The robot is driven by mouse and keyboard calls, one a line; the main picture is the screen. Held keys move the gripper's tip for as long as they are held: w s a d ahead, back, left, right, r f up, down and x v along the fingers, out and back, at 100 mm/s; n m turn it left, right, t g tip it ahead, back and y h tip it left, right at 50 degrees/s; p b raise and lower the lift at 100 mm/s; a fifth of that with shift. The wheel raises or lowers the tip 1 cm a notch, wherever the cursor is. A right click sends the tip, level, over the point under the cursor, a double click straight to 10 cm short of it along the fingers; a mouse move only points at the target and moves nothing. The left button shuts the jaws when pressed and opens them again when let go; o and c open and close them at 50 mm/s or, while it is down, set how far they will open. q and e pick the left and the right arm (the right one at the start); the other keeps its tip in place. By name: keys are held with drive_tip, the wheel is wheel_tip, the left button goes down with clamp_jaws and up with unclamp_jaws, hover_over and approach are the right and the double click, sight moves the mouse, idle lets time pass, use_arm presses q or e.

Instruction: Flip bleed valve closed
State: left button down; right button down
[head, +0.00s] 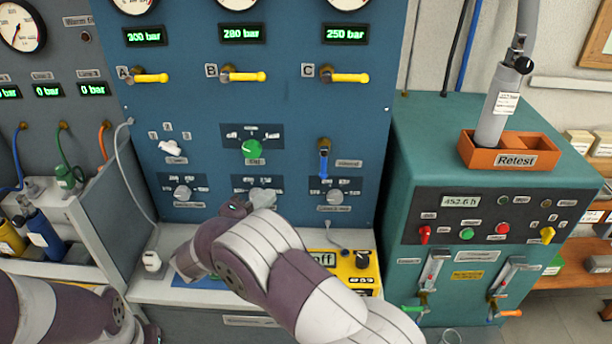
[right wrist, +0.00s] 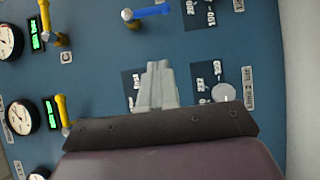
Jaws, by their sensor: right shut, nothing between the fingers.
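The bleed valve is taken to be the blue-handled lever (head: 323,161) on the blue panel; its label is too small to read surely. Its handle hangs straight down from a brass body. In the right wrist view the blue handle (right wrist: 152,12) shows at the top edge. My right gripper (head: 263,197) is shut and empty, in front of the panel, lower and to the left of the blue handle and apart from it. Its closed grey fingers (right wrist: 155,84) show in the right wrist view. My left arm shows at the lower left; its gripper is not visible.
Yellow levers A (head: 150,78), B (head: 243,77) and C (head: 348,78) point right, above the blue one. A green knob (head: 252,149) and a grey knob (head: 335,197) are close by. A teal cabinet (head: 400,150) stands at the right. A yellow box (head: 352,272) sits on the bench.

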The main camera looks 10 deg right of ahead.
drive_tip(key=p, duration=0.3)
approach(324, 165)
drive_tip(key=w+d+f, duration=0.2)
drive_tip(key=w+d, duration=0.1)
drive_tip(key=w, duration=0.3)
drive_tip(key=shift+s+d, duration=0.15)
drive_tip(key=shift+d, duration=0.3)
